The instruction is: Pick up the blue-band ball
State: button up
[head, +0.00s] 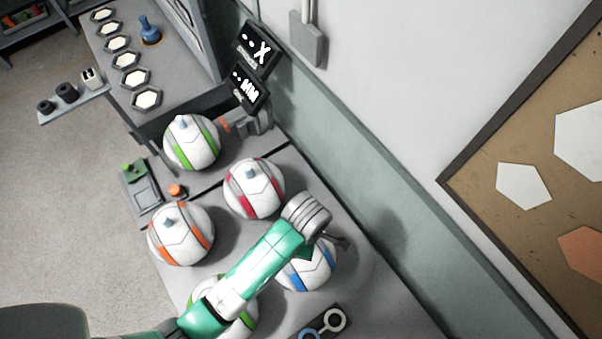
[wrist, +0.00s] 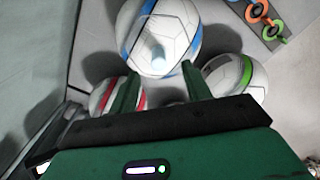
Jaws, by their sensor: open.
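The blue-band ball (head: 318,277) is white with blue bands and sits on the grey table, partly hidden by my arm in the head view. In the wrist view the blue-band ball (wrist: 178,28) is at the top centre, with a pale blue knob (wrist: 158,52) facing the camera. My gripper (wrist: 158,70) is open and empty. Its two green fingers point toward the ball, one to each side of the knob's line. The knob shows just beyond the fingertips; I cannot tell the exact gap. In the head view the knob is hidden behind my wrist.
Nearby stand a red-band ball (head: 254,188), an orange-band ball (head: 181,234), a green-band ball (head: 192,142) and another green-band ball (wrist: 235,76), partly behind my arm. A strip with coloured rings (head: 334,320) lies at the front. The wall (head: 400,235) is close on the right.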

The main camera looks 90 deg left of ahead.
notch_tip(320, 180, down, 2)
jog(key=f, duration=0.5)
jog(key=shift+s+a, duration=0.3)
jog(key=shift+s, duration=0.1)
grip_shut()
